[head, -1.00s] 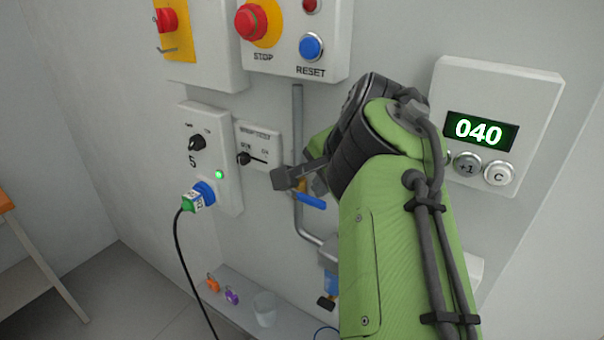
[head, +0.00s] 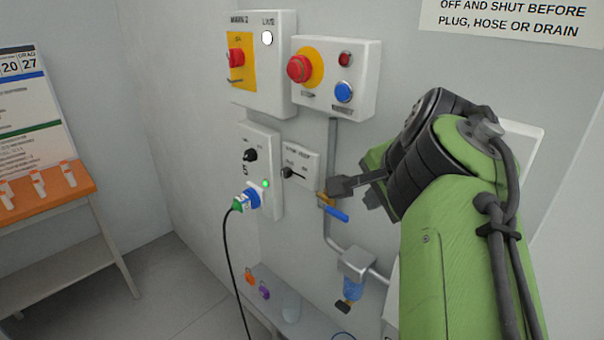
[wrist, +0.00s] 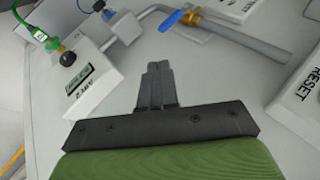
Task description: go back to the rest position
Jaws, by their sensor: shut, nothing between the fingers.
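My gripper (head: 338,187) is in front of the wall panel in the head view, at the end of my green arm. In the picture it lies close to the blue-handled valve (head: 332,210) and the small slider box (head: 301,168); I cannot tell whether it touches either. In the wrist view my gripper (wrist: 157,70) has its fingers together, with nothing between them. There the blue valve handle (wrist: 171,21) lies beyond the fingertips, and a white box with a small display (wrist: 88,82) is to the left.
A box with a red stop button (head: 299,68) and blue reset button is above. Padlocks and a cup (head: 290,307) stand on a low shelf. An orange-topped table (head: 75,190) is at left.

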